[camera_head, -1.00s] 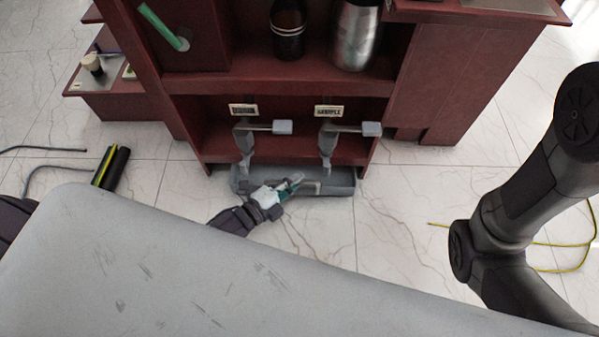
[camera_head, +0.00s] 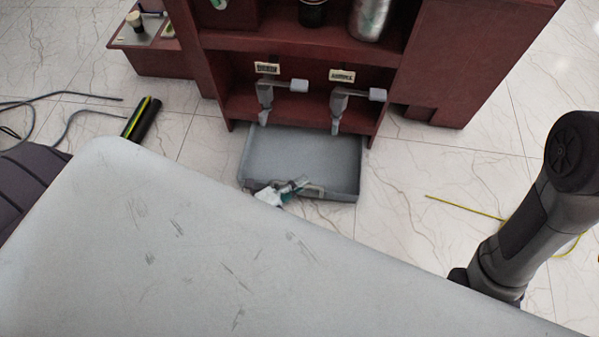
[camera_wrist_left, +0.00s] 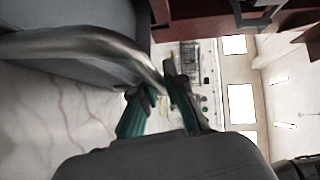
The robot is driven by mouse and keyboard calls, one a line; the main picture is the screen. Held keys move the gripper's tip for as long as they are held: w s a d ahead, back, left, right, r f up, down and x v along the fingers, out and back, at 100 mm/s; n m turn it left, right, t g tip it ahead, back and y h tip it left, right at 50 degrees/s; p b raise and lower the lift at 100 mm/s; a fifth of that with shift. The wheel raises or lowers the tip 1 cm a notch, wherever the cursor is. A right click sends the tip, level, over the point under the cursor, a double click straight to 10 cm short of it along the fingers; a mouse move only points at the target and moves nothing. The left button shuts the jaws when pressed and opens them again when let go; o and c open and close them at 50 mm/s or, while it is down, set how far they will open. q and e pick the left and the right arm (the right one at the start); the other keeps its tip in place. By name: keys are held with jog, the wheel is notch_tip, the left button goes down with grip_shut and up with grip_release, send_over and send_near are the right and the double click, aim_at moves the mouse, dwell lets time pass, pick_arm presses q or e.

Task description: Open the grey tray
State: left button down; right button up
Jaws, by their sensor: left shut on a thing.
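The grey tray (camera_head: 304,153) is pulled out from the bottom of the dark red cabinet, and its empty inside shows in the head view. My left gripper (camera_head: 296,187) is at the tray's front edge, shut on the tray's handle (camera_head: 314,191). In the left wrist view the fingers of my left gripper (camera_wrist_left: 160,98) close around the curved metal handle (camera_wrist_left: 95,45), with the grey tray front (camera_wrist_left: 75,80) beside it. Most of my left arm is hidden behind the grey surface in the foreground. My right gripper is not in view; only part of my right arm shows.
The dark red cabinet (camera_head: 450,65) has two taps (camera_head: 338,105) above the tray. A black and yellow cylinder (camera_head: 143,118) and dark cables lie on the floor at left. A yellow cable (camera_head: 465,206) lies at right. Marble floor is clear on both sides of the tray.

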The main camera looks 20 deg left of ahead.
pick_arm(q)
jog(key=c, duration=1.2)
grip_release()
jog(key=v, duration=1.2)
